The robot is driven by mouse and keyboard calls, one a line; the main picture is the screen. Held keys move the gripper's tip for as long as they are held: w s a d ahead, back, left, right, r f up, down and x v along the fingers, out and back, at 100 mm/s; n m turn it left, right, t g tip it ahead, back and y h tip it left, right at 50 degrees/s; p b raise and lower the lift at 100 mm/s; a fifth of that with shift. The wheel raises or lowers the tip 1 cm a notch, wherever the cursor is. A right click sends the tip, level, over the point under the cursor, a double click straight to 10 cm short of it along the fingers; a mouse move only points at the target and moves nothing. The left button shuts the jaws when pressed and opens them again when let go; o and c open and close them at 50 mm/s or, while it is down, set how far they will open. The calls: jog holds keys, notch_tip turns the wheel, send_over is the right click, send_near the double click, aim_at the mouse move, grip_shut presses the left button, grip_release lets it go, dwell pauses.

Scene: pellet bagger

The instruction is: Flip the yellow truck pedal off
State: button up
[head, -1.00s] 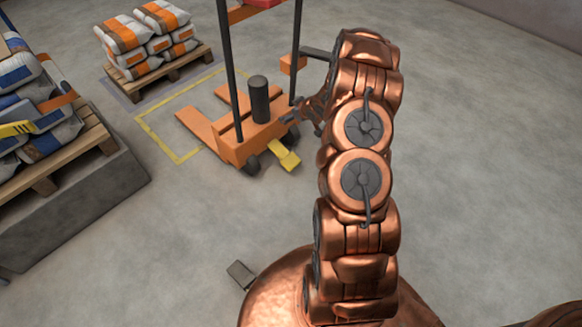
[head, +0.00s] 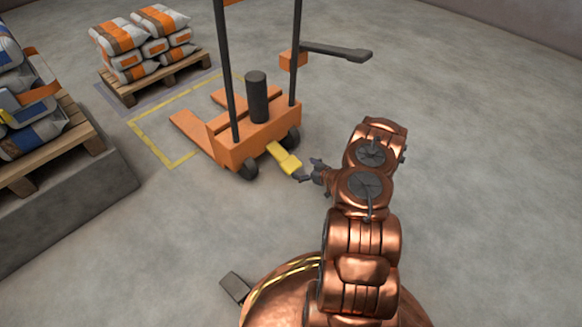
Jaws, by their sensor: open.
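The orange pallet truck (head: 229,150) stands upper left of centre in the head view, with two dark posts and a dark cylinder. Its yellow pedal (head: 287,160) sticks out low from the truck's near side, sloping toward the lower right. My gripper (head: 306,170) is open and empty, close to the right of the pedal's outer end. One dark finger is right by the pedal's tip. I cannot tell whether they touch. The arm hides part of the gripper's base.
A dark lever (head: 337,51) juts right from the truck's orange block. Bags on a pallet (head: 160,77) stand at the back left. More bags lie on a pallet (head: 60,155) on a grey block at the left. The floor to the right is clear.

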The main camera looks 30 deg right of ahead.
aim_at(291, 163)
jog(key=b+x, duration=0.3)
jog(key=x, duration=0.4)
jog(key=shift+w+a+f, duration=0.1)
jog(key=shift+w+a, duration=0.05)
jog(key=shift+w, duration=0.1)
jog(key=c, duration=1.5)
jog(key=shift+c, duration=0.2)
